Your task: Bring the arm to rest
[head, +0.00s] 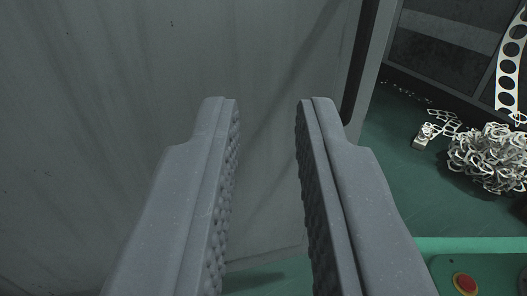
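My gripper (268,102) is in the middle of the head view, its two grey padded fingers pointing ahead. The fingers are apart, with a clear gap between them. Nothing is held in the gap. Behind the fingers stands a large grey metal panel (120,75). I cannot tell how far the fingertips are from the panel.
To the right is a green floor (400,185) with a pile of pale metal scraps (490,155) and smaller loose pieces. A perforated metal strip (508,75) hangs at the upper right. A green panel with a red button (465,283) is at the lower right.

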